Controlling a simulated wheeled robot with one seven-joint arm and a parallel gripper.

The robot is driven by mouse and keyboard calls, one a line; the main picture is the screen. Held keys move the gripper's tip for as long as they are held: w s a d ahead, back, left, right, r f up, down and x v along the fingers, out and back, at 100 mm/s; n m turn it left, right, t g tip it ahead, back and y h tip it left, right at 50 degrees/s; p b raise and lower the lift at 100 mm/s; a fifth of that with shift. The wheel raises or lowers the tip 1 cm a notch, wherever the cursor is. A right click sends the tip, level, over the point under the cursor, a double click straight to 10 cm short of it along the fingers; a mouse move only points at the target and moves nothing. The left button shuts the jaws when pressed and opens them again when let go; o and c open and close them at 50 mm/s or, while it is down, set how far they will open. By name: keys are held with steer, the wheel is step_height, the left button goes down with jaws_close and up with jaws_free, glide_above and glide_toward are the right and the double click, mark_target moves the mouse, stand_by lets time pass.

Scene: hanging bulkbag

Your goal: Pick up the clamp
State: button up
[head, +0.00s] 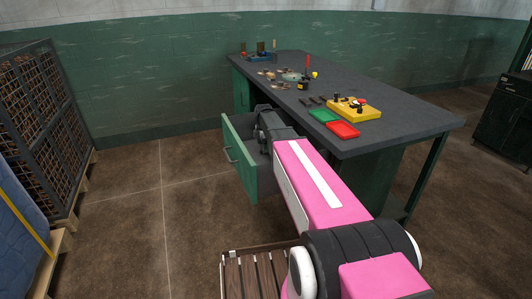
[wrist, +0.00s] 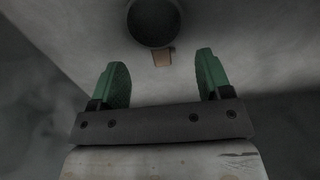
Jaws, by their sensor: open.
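My gripper (wrist: 161,62) is open, with two green fingers spread apart over a pale grey surface in the wrist view. A small tan piece (wrist: 163,57) shows between and just beyond the fingertips, touching or partly under a dark round object (wrist: 153,22). I cannot tell whether either is the clamp, and no clamp can be made out clearly. In the head view my arm reaches to the open green drawer (head: 239,159) of the workbench, and the fingers are hidden there.
The workbench (head: 385,120) has a dark grey top. On it are a red tray (head: 343,130), a green tray (head: 323,115), a yellow box (head: 350,110) and several small tools. A wire-mesh crate (head: 40,120) stands at left. The floor left of the drawer is clear.

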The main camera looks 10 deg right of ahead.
step_height(320, 180, down, 3)
steer(key=shift+r, duration=0.1)
steer(key=c, duration=1)
